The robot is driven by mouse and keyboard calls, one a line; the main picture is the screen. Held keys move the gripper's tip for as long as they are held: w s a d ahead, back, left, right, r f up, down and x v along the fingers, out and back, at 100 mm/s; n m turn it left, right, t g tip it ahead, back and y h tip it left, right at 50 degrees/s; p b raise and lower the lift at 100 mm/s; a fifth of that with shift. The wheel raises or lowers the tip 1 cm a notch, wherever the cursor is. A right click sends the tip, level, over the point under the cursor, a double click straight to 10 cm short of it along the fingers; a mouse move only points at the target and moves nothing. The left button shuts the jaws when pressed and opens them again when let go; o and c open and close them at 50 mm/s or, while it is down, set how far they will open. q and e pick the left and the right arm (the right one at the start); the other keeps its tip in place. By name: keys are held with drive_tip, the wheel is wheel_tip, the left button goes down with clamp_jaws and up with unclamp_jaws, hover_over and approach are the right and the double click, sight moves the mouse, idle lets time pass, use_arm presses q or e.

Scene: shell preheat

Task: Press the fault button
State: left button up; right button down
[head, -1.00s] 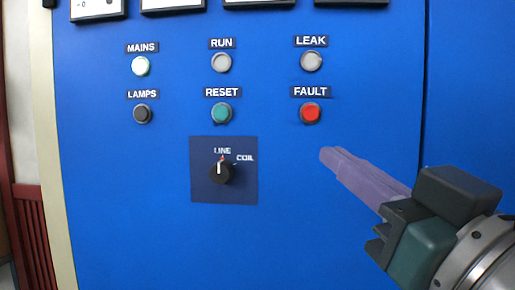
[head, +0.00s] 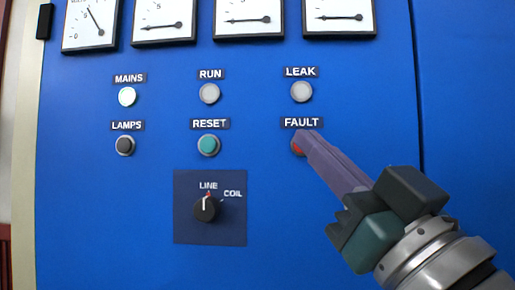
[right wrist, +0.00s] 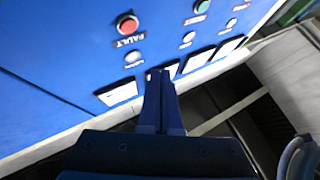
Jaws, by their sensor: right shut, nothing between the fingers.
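The red fault button (head: 297,146) sits under the FAULT label on the blue panel. My left gripper is not in view.
The green reset button (head: 208,145) and the dark lamps button (head: 125,145) are in the same row. Above are the mains (head: 127,97), run (head: 209,93) and leak (head: 301,91) lamps. The LINE/COIL knob (head: 205,209) is below. Several dial meters (head: 248,19) line the top.

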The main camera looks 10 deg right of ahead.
drive_tip(key=w+d+b, duration=0.1)
drive_tip(key=w+b, duration=0.1)
drive_tip(key=w, duration=0.4)
drive_tip(key=shift+d, duration=0.35)
drive_tip(key=shift+w, duration=0.1)
idle(1.6)
drive_tip(key=shift+w+d, duration=0.15)
drive_tip(key=shift+w, duration=0.15)
drive_tip(key=shift+w+d+b, duration=0.1)
drive_tip(key=shift+w+b, duration=0.3)
drive_tip(key=shift+w, duration=0.05)
idle(0.6)
drive_tip(key=shift+s, duration=0.1)
drive_tip(key=shift+s+a+p, duration=0.25)
drive_tip(key=shift+s+p, duration=0.2)
drive_tip(key=shift+s, duration=0.3)
